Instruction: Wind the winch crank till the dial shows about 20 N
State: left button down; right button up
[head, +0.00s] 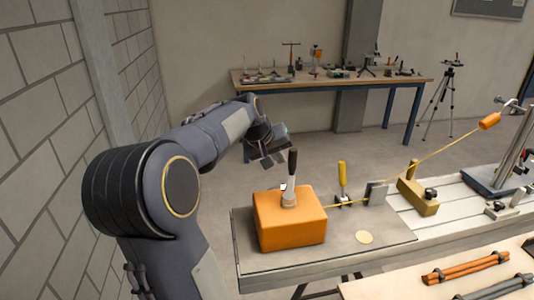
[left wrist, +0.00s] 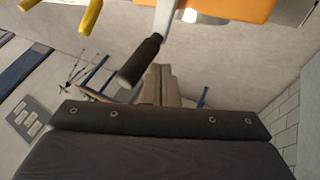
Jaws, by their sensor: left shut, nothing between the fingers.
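The orange winch box (head: 278,228) sits on the left end of the grey bench. Its crank stands up from the top, with a pale arm and a dark grip (head: 292,162). My left gripper (head: 272,158) is shut and empty, just left of the grip in the head view. In the left wrist view, the shut fingers (left wrist: 163,84) are beside the dark grip (left wrist: 141,61), with no clear hold on it; the orange box (left wrist: 235,9) is at the top edge. A yellow line runs from the winch side to an orange piece (head: 490,121). I cannot make out a dial reading. My right gripper is out of view.
A yellow-handled tool (head: 342,178) and a grey upright plate (head: 376,194) stand right of the winch. A tan block (head: 417,196) is farther right. A block wall (head: 50,130) rises at left.

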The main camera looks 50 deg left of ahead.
pick_arm(q)
jog(key=shift+w+d, duration=0.1)
jog(key=shift+w, duration=0.15)
jog(key=shift+w+d+m+h, duration=0.45)
jog(key=shift+w+m+h, duration=0.05)
jog(key=shift+w+m, duration=0.15)
